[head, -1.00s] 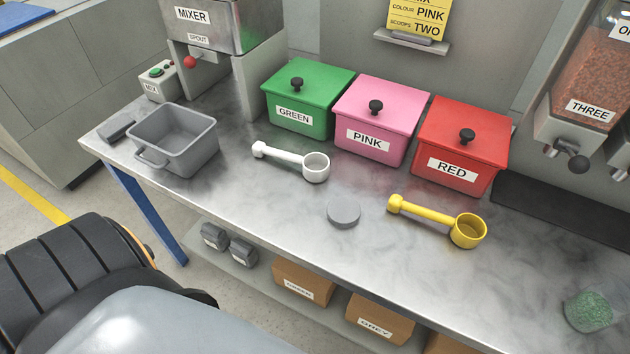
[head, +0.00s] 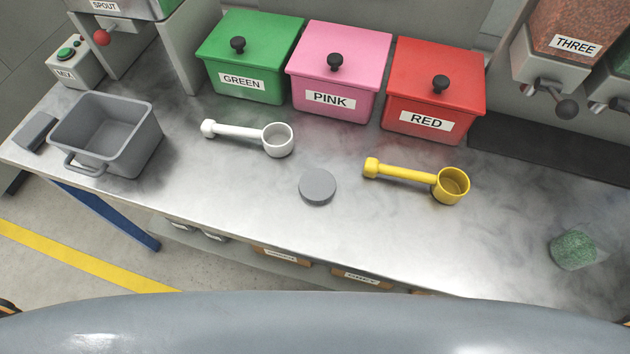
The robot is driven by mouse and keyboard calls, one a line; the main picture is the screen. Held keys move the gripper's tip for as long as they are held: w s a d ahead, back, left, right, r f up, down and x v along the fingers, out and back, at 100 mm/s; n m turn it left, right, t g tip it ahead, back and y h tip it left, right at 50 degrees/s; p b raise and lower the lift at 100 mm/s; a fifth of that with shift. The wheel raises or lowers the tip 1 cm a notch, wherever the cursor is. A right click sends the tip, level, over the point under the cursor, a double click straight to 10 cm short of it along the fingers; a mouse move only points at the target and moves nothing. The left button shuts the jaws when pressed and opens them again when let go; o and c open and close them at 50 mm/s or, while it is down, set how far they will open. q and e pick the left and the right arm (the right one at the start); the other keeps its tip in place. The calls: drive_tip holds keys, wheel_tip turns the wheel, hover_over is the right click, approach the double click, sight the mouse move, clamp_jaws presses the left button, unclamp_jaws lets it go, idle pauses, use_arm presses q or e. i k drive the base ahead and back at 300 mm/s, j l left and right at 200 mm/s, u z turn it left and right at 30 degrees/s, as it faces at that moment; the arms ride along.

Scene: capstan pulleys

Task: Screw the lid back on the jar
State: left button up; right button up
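A round grey lid (head: 317,186) lies flat on the metal bench, near the middle. A clear jar with green contents (head: 573,250) is on the bench at the far right; I see no lid on it, and its exact tilt is hard to tell. The lid and the jar are well apart. Neither of my grippers is in view.
A white scoop (head: 250,136) and a yellow scoop (head: 422,181) lie on the bench (head: 400,235) around the lid. Green (head: 250,62), pink (head: 338,65) and red (head: 434,88) lidded boxes stand behind. A grey tub (head: 107,137) is at left. Bench between lid and jar is clear.

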sight(581, 246)
drive_tip(key=l+z, duration=0.2)
drive_tip(key=z, duration=1.8)
drive_tip(key=i+j, duration=0.05)
drive_tip(key=j, duration=0.05)
